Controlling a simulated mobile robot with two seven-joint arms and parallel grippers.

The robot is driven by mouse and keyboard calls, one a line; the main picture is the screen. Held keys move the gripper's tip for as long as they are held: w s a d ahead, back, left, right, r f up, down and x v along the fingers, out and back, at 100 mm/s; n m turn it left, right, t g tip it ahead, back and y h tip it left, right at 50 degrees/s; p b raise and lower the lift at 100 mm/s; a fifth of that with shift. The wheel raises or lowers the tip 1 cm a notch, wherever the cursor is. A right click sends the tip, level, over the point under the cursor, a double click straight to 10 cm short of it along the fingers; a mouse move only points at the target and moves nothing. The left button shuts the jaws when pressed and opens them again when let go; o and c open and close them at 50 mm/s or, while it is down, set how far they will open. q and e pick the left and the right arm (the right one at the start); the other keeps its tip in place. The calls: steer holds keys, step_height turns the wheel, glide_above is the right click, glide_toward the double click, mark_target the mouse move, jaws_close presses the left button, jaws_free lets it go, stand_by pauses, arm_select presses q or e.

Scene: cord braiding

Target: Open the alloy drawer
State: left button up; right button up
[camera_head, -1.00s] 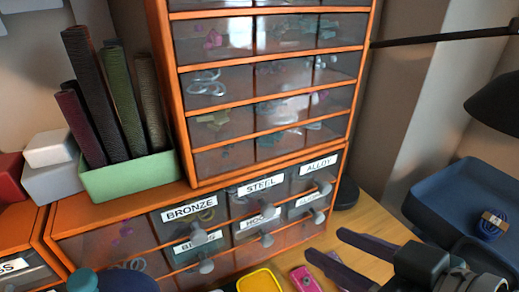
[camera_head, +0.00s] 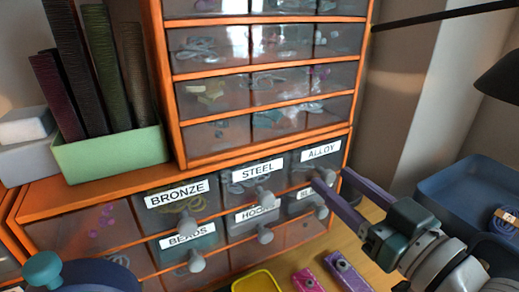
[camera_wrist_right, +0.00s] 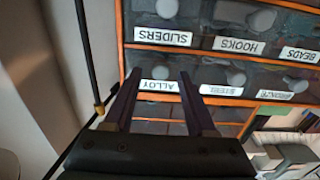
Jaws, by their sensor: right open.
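The alloy drawer (camera_head: 315,165) is at the upper right of the low orange cabinet and carries an ALLOY label (camera_head: 320,150). It looks shut, with its front level with the other drawers. Its round grey knob (camera_head: 327,176) is partly behind my fingers. My right gripper (camera_head: 330,178) is open, with its purple fingers reaching up to the knob. In the right wrist view the alloy knob (camera_wrist_right: 160,72) appears between the two spread fingertips (camera_wrist_right: 160,76), with the label (camera_wrist_right: 158,86) below it. I cannot tell whether a finger touches it. My left gripper is not in view.
The steel drawer (camera_head: 258,180) is left of the alloy drawer, and a sliders drawer (camera_head: 306,200) is below. A tall drawer tower (camera_head: 265,100) stands above. A blue tray (camera_head: 450,190) and black lamp (camera_head: 500,80) are right. Pink items (camera_head: 306,281) lie in front.

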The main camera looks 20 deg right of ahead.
steer(key=shift+w, duration=0.65)
jaws_close()
stand_by(1.0)
